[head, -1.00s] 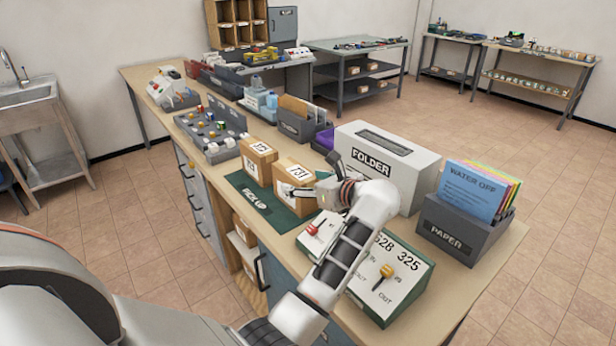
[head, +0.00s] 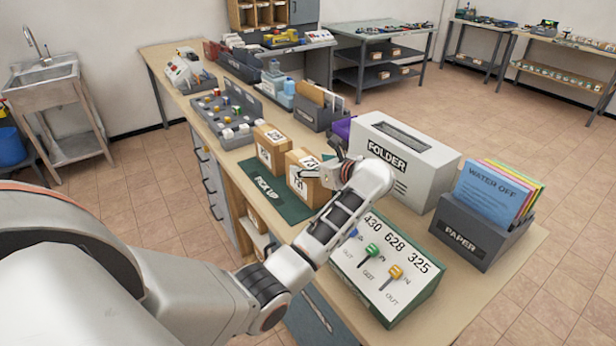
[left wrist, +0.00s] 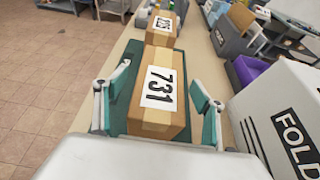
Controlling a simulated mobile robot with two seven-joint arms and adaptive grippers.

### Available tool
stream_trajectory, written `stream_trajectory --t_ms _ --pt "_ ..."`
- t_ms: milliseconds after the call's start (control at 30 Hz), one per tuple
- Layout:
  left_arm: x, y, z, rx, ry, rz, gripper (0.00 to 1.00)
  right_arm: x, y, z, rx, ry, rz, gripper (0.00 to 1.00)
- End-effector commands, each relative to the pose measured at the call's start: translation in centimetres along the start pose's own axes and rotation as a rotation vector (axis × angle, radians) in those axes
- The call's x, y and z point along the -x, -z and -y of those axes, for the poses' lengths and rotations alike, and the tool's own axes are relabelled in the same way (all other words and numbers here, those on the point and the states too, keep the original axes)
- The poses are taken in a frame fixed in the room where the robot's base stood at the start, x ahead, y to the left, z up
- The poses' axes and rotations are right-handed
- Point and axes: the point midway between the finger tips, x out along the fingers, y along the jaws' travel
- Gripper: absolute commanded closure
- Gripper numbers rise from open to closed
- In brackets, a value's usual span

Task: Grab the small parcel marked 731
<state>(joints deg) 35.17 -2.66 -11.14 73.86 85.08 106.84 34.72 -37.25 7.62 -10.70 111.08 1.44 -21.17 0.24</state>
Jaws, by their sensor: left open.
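The small parcel marked 731 (left wrist: 158,118) is a brown cardboard box with a white label, on the green PICK UP mat (head: 268,191). In the head view the parcel (head: 299,186) is partly hidden by my left gripper (head: 322,170), which is at its near right side. In the left wrist view my left gripper (left wrist: 158,100) is open, with one finger on each side of the parcel and gaps visible. A second brown parcel (head: 271,148) stands behind it on the mat; it also shows in the left wrist view (left wrist: 161,30). My right gripper is not seen.
A white FOLDER box (head: 420,180) stands close to the right of the parcels. A switch panel (head: 388,268) marked 430, 628, 325 lies in front, under my left arm. A grey PAPER holder (head: 470,230) is at the right. A sorting tray (head: 225,117) lies behind the parcels.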

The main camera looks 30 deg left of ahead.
Motion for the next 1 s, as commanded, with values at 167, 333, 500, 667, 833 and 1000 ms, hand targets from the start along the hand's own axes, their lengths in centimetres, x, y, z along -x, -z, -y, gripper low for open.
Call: stream_trajectory --t_ms 167,333,500,667,833,1000 --pt "-0.1 0.0 0.1 0.0 0.002 0.0 0.31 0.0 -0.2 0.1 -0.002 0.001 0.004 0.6" --pt "-0.1 0.0 0.1 0.0 0.002 0.0 0.57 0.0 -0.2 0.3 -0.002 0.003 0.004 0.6" --pt "-0.1 -0.1 0.1 0.001 0.002 0.003 0.98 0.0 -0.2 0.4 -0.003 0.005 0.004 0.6" --pt "-0.1 -0.1 0.1 0.001 0.002 0.003 0.98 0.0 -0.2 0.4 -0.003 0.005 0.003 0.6" --pt "0.1 -0.5 0.1 0.002 0.002 0.003 0.98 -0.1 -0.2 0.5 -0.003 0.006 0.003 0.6" --pt "0.7 -1.9 0.2 0.004 0.004 0.003 0.98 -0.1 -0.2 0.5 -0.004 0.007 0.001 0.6"
